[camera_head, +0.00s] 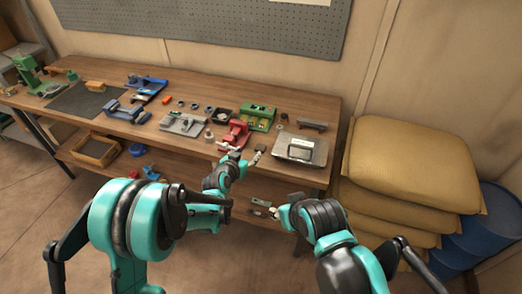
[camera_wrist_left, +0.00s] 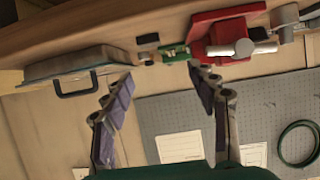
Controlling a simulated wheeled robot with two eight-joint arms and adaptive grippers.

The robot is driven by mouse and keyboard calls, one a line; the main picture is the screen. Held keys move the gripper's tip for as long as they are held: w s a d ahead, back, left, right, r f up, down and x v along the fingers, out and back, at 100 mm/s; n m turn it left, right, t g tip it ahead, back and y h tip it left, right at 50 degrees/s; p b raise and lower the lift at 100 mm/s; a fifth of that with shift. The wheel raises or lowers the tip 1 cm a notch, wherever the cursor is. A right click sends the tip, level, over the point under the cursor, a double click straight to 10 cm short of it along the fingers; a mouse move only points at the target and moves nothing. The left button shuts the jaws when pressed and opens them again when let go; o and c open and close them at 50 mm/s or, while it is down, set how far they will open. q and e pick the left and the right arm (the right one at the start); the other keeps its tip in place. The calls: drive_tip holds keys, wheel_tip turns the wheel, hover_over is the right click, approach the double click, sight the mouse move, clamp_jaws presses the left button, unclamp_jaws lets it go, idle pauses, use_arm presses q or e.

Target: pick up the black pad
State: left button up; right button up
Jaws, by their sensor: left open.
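A small black pad (camera_wrist_left: 148,38) lies near the edge of the wooden bench in the left wrist view, between a grey metal case and a red vise. In the head view a small dark piece that looks like it (camera_head: 262,148) sits just beyond my left gripper (camera_head: 243,154). My left gripper is open and empty; in the left wrist view its fingers (camera_wrist_left: 160,76) are spread apart, with the pad beyond the gap and not touched. My right gripper (camera_head: 262,208) is low in front of the bench, too small to read.
The grey case (camera_head: 300,150) with a black handle (camera_wrist_left: 86,84) is right of the pad in the head view. The red vise (camera_head: 236,133) and a green device (camera_head: 258,117) stand close on the left. A large dark mat (camera_head: 85,100) lies farther left. Stacked sacks (camera_head: 405,165) stand right.

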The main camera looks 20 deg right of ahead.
sight(261, 147)
use_arm(q)
drive_tip(key=shift+h, duration=0.3)
drive_tip(key=d+f, duration=0.1)
drive_tip(key=w+d+f, duration=0.1)
drive_tip(key=d+f, duration=0.1)
drive_tip(key=shift+f, duration=0.2)
drive_tip(key=b+x, duration=0.2)
drive_tip(key=x, duration=0.4)
drive_tip(key=shift+w, duration=0.35)
drive_tip(key=shift+w+d+f, duration=0.1)
drive_tip(key=shift+w+d, duration=0.1)
drive_tip(key=shift+w, duration=0.1)
drive_tip(key=shift+c, duration=0.3)
drive_tip(key=c, duration=1.1)
